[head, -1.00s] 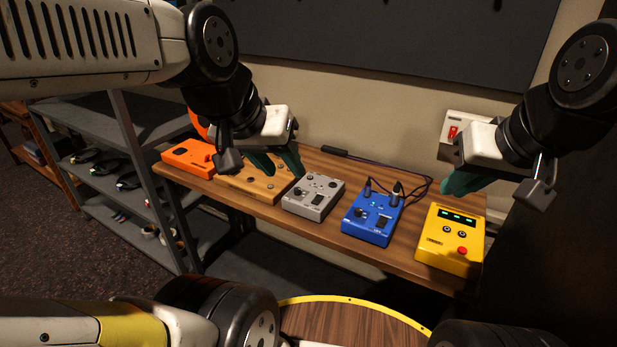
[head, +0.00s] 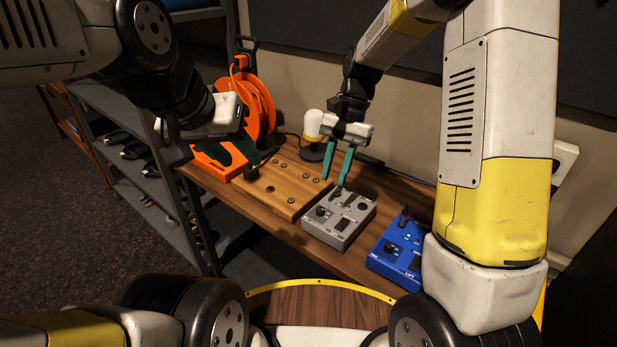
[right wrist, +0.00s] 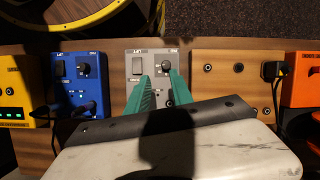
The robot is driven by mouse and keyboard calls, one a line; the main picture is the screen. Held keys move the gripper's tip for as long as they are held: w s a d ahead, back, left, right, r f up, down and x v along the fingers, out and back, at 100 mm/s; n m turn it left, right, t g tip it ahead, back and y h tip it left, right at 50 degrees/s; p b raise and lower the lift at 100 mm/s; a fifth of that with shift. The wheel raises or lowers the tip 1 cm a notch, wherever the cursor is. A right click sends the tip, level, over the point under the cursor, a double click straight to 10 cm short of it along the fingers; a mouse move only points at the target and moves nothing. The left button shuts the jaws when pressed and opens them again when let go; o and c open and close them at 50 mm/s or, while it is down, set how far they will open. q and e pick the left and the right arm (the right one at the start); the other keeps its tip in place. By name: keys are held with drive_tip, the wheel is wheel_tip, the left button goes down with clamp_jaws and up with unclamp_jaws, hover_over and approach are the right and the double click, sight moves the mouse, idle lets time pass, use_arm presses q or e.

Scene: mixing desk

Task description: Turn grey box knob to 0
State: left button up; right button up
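The grey box (head: 352,231) lies on the wooden desk, between the wooden board and the blue box. Its dark round knob (head: 321,211) is at the front left in the head view; the knob also shows in the right wrist view (right wrist: 167,70). The knob's setting is too small to read. My right gripper (head: 334,181) is open and empty, fingers pointing down over the grey box's back left part. In the right wrist view its fingertips (right wrist: 161,77) are apart, the knob showing just beyond the gap. My left gripper (head: 236,163) looks open, over the orange box, in shadow.
The wooden board (head: 278,190) with a black plug is left of the grey box. The blue box (head: 398,252) is close on its right. An orange cable reel (head: 259,105) and a white-yellow object (head: 314,124) stand behind. The yellow box (right wrist: 13,100) shows in the right wrist view.

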sight(320, 208)
drive_tip(key=shift+g, duration=0.3)
drive_tip(key=x, duration=0.3)
drive_tip(key=w+x, duration=0.1)
drive_tip(key=x, duration=0.2)
drive_tip(key=a+x, duration=0.1)
drive_tip(key=x, duration=0.2)
drive_tip(key=shift+w+f, duration=0.15)
drive_tip(key=shift+w, duration=0.1)
clamp_jaws()
